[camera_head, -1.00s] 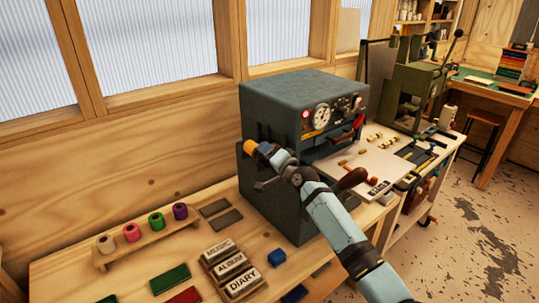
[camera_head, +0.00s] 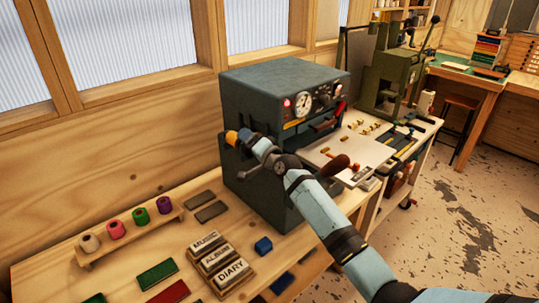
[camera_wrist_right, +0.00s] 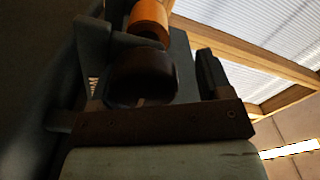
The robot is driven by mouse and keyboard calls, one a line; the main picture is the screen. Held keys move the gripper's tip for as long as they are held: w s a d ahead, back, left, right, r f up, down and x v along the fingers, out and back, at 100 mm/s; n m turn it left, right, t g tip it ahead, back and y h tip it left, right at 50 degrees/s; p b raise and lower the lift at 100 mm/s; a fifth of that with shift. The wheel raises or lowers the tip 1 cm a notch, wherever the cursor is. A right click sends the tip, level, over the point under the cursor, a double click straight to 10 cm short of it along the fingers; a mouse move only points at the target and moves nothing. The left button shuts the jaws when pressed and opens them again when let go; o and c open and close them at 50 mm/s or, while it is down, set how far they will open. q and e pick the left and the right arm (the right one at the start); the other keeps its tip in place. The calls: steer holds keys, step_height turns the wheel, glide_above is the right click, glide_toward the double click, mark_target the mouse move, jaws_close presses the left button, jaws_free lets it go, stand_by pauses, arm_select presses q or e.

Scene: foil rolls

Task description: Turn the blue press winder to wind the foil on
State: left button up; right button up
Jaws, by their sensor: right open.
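The blue-grey press (camera_head: 290,85) stands on the bench against the wall. An orange-gold foil roll (camera_head: 231,138) sticks out at its left side; it also shows at the top of the right wrist view (camera_wrist_right: 149,18). My right gripper (camera_head: 250,141) is at that side, close to the roll. In the right wrist view its fingers (camera_wrist_right: 150,85) are apart, with a dark rounded knob (camera_wrist_right: 140,75), perhaps the winder, between them. I cannot tell whether the fingers touch it. The arm hides part of the press front. My left gripper is not in view.
A rack with several coloured foil rolls (camera_head: 115,230) stands at the left. Lettered blocks (camera_head: 217,258), a blue block (camera_head: 263,245) and red and green pieces lie on the bench. A green press (camera_head: 388,80) stands behind at the right. The floor at right is clear.

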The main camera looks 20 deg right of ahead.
steer(key=shift+s+f+g+p, duration=0.15)
steer(key=shift+s+f+p, duration=0.2)
steer(key=shift+f, duration=0.35)
steer(key=shift+s+f+g+p, duration=0.15)
steer(key=shift+s+f+p, duration=0.2)
steer(key=shift+f, duration=0.35)
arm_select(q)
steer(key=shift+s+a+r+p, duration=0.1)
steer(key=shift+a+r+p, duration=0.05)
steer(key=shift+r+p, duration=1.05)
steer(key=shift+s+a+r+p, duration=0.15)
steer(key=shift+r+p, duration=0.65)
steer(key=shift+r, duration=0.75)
arm_select(e)
steer(key=r+v, duration=0.2)
steer(key=v, duration=1.2)
steer(key=shift+d+r, duration=0.15)
steer(key=shift+d, duration=0.15)
